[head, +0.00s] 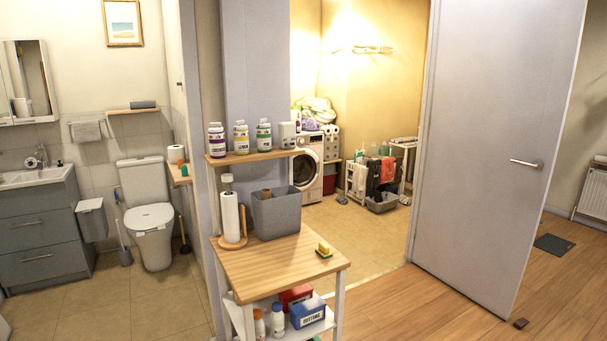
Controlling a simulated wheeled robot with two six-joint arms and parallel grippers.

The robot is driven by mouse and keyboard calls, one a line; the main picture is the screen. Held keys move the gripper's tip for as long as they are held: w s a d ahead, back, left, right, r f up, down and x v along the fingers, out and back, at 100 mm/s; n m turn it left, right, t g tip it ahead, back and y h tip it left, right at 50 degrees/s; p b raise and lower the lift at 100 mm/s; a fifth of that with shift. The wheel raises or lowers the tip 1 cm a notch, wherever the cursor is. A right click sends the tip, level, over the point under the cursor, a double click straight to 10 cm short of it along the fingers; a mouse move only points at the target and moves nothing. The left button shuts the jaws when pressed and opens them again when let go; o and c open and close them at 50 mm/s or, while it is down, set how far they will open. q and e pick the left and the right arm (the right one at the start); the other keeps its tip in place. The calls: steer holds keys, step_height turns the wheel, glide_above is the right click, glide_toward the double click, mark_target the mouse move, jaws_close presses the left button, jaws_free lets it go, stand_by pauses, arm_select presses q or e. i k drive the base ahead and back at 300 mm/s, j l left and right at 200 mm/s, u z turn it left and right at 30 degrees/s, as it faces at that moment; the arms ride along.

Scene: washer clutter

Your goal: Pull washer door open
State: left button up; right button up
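The white front-loading washer (309,150) stands far off in the back room, beyond the wooden-topped cart. Its round door (305,171) faces toward me and looks shut, though it is small at this distance. The left part of the washer is hidden by the grey wall column and the shelf of bottles. Clutter, including a green and white bundle (318,110), lies on top of it. Neither of my grippers is in the head view.
A wooden-topped cart (290,262) with a grey bin (276,214) stands in front. A large grey door (490,140) stands open at right. Between them, tiled floor (365,240) is free toward the washer. A laundry cart (375,177) and grey basket (382,203) stand right of the washer.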

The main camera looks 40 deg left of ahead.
mark_target(316, 162)
steer(key=i+j+u, duration=0.1)
steer(key=i, duration=0.25)
steer(key=i+j+u, duration=0.15)
steer(key=i, duration=0.2)
steer(key=i+z, duration=0.2)
steer(key=i, duration=0.25)
steer(key=i+z, duration=0.2)
steer(key=i, duration=0.25)
steer(key=i+j+z, duration=0.15)
steer(key=i, duration=0.3)
steer(key=i+j+z, duration=0.2)
steer(key=i, duration=0.25)
steer(key=i+u, duration=0.35)
steer(key=i, duration=0.15)
steer(key=i+l+u, duration=0.1)
steer(key=i+u, duration=0.3)
steer(key=i+l+u, duration=0.35)
steer(key=i, duration=0.25)
steer(key=i+j+u, duration=0.3)
steer(key=i+u, duration=0.15)
steer(key=i+j+u, duration=0.1)
steer(key=i+u, duration=0.3)
steer(key=i+l+u, duration=0.1)
steer(key=i+u, duration=0.35)
steer(key=i, duration=0.15)
steer(key=i+z, duration=0.1)
steer(key=i, duration=1.6)
